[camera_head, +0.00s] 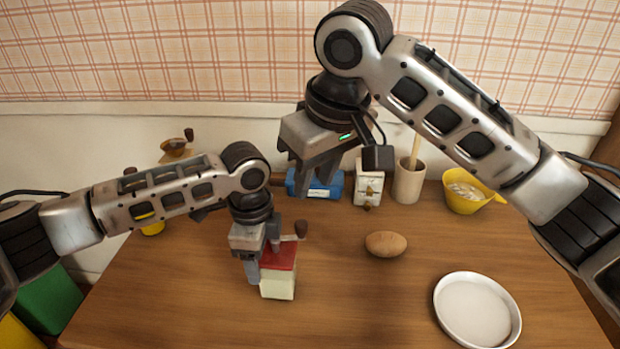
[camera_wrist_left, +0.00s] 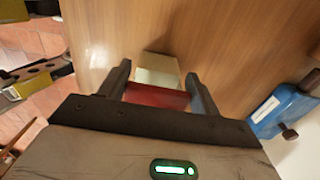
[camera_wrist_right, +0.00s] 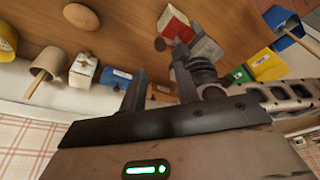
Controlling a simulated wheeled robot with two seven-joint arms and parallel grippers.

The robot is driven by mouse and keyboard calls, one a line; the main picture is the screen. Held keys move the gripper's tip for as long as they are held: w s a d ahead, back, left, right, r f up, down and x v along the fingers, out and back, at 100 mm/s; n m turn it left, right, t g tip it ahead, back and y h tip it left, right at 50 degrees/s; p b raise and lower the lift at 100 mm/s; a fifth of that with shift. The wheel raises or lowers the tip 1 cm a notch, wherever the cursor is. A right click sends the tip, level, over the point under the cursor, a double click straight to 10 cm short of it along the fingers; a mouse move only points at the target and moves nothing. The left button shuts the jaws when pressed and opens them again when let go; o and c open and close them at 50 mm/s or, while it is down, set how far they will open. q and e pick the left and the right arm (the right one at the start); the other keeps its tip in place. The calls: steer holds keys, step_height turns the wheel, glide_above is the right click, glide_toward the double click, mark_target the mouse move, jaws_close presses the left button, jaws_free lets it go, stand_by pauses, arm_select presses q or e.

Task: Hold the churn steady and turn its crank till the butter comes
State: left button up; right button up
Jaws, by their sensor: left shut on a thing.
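The churn (camera_head: 278,284) is a small cream box with a red top (camera_head: 279,257), standing on the wooden table left of centre. Its crank, with a dark round knob (camera_head: 301,228), rises above the top. My left gripper (camera_head: 263,257) is shut on the churn, a finger on either side. The left wrist view shows the red top (camera_wrist_left: 155,97) between the fingers and the cream body (camera_wrist_left: 158,70) beyond. My right gripper (camera_head: 315,178) is open and empty, in the air above and behind the churn. The right wrist view shows the churn (camera_wrist_right: 175,22) and knob (camera_wrist_right: 160,44) beyond its fingers.
Along the back stand a blue box (camera_head: 331,190), a white box (camera_head: 369,190), a cup with a wooden stick (camera_head: 409,183) and a yellow bowl (camera_head: 463,203). A brown egg-shaped thing (camera_head: 386,244) and a white plate (camera_head: 477,311) lie to the right. The front middle is clear.

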mark_target(302, 223)
steer(key=x, duration=1.1)
steer(key=shift+d, duration=0.1)
jaws_close()
